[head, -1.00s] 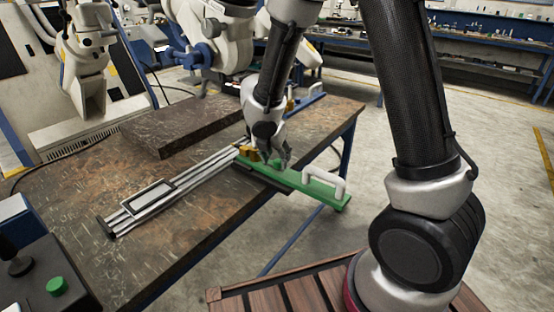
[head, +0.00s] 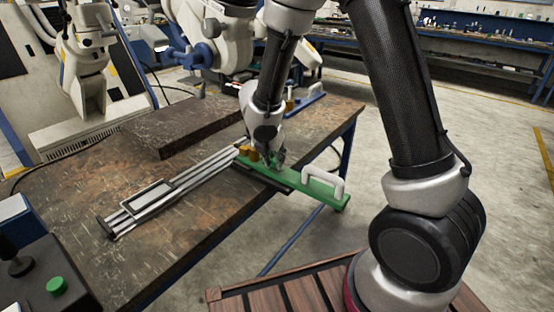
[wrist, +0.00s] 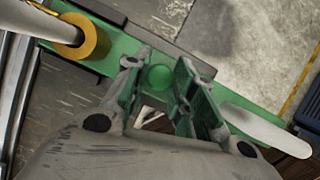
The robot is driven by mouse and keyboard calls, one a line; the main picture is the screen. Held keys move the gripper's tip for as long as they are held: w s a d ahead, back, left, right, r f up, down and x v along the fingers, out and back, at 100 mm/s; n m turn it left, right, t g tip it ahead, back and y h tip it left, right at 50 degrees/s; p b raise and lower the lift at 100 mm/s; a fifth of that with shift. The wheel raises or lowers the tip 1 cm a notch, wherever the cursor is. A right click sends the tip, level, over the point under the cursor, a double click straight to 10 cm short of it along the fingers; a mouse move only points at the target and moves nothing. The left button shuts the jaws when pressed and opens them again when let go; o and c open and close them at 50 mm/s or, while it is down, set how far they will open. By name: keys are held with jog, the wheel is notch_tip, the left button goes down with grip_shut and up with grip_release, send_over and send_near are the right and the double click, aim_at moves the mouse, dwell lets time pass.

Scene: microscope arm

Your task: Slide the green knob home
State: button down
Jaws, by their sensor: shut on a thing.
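A long green bar (head: 322,191) lies across the right end of the table, with a white handle (head: 338,184) at its outer end. My gripper (head: 275,162) is low over the bar's inner part. In the wrist view the round green knob (wrist: 159,77) shows between the fingertips of my gripper (wrist: 162,84), which is shut on it. The fingers hide the knob in the head view. A yellow ring (wrist: 91,38) around a pale rod sits on the bar, left of the fingers; it also shows in the head view (head: 249,153).
A silver rail (head: 190,173) with a framed plate (head: 148,195) runs left from the bar along the worn table (head: 220,222). A dark slab (head: 185,125) lies behind the rail. A box with a green button (head: 57,286) is at the lower left.

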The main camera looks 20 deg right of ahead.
jog(key=shift+w+a+r, duration=0.1)
jog(key=shift+w+a, duration=0.45)
jog(key=shift+w, duration=0.25)
jog(key=c, duration=1.2)
grip_release()
jog(key=shift+o, duration=0.2)
jog(key=v, duration=1.2)
jog(key=shift+d, duration=0.1)
